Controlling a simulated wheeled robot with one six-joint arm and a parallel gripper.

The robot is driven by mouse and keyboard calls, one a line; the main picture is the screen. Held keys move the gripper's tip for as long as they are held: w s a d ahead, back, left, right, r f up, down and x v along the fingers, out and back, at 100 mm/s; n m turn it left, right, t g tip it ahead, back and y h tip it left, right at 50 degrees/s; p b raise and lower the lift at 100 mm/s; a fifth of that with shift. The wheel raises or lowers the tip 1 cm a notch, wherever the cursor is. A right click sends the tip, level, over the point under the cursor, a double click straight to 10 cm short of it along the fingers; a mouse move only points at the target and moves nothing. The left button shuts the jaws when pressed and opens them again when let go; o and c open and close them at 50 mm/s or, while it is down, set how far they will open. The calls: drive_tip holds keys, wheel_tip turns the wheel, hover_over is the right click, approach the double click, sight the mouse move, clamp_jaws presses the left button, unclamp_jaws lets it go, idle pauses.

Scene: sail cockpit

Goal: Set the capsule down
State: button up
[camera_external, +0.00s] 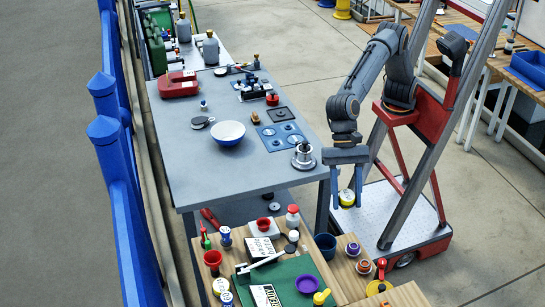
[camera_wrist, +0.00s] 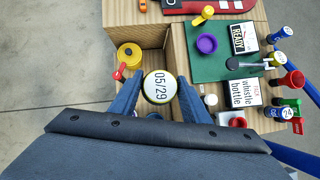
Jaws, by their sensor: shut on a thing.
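My gripper (camera_external: 346,188) is at the end of the arm, pointing down. It is shut on a round capsule (camera_external: 347,198), yellow with a white top. In the wrist view the capsule's white face (camera_wrist: 160,86) reads "05/29" and sits between the two blue fingers of my gripper (camera_wrist: 161,92). The capsule hangs in the air, right of the grey table and above the wooden bench's far edge in the external view. In the wrist view it overlaps the wooden bench (camera_wrist: 185,48); its height above the wood cannot be told.
The wooden bench holds a green mat (camera_external: 281,277) with a purple bowl (camera_external: 307,284), a blue bowl (camera_external: 326,245) and several small bottles. A yellow round container (camera_wrist: 129,56) stands left of the capsule in the wrist view. The grey table (camera_external: 190,135) stands behind.

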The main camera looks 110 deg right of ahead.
drive_tip(key=w+d+m+t+h+p, duration=0.1)
drive_tip(key=w+d+m+p, duration=0.4)
drive_tip(key=d, duration=0.8)
drive_tip(key=w+d+m+t+h+p, duration=0.15)
drive_tip(key=w+d+p, duration=0.35)
drive_tip(key=d, duration=0.8)
drive_tip(key=w+d+m+t+p, duration=0.25)
drive_tip(key=w+d, duration=0.45)
drive_tip(key=d, duration=0.6)
drive_tip(key=shift+g, duration=0.5)
wheel_tip(320, 180, down, 10)
drive_tip(key=shift+d+f+p, duration=0.15)
drive_tip(key=shift+f+p, duration=0.05)
drive_tip(key=shift+p, duration=0.55)
drive_tip(key=shift+f, duration=2.3)
drive_tip(key=shift+f, duration=0.15)
drive_tip(key=o, duration=1)
drive_tip(key=shift+o, duration=0.2)
